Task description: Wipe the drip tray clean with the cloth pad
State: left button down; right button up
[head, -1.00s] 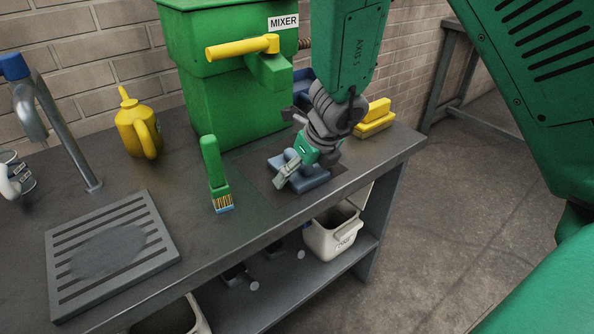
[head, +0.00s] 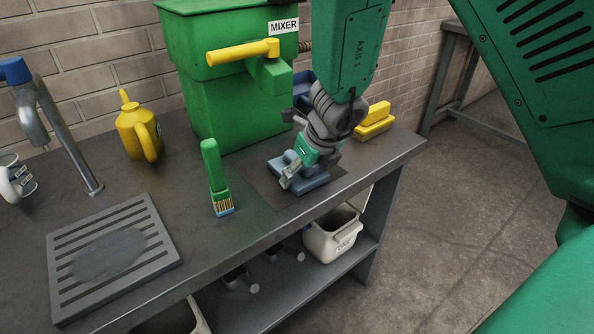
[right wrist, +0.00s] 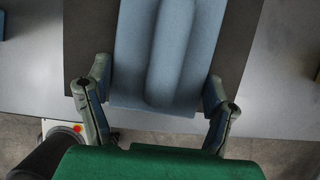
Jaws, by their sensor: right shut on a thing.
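The drip tray (head: 85,246) is a grey slotted plate on the bench at the lower left in the head view. A darker grey smear (head: 108,254) covers the middle of its slats. The cloth pad (head: 311,180) is blue with a raised ridge and rests on a dark mat. My right gripper (head: 293,171) is down at the pad and shut on it. In the right wrist view the pad (right wrist: 130,60) lies between the two fingers of my right gripper (right wrist: 160,80). My left gripper is not in view.
A green brush (head: 213,170) stands between tray and pad. A yellow oil can (head: 137,130), a tap (head: 65,135) and a mug (head: 17,180) are behind the tray. The green mixer (head: 232,110) stands at the back.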

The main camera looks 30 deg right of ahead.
jog(key=shift+r+p, duration=3.2)
jog(key=shift+r, duration=0.4)
jog(key=o, duration=1)
jog(key=c, duration=1)
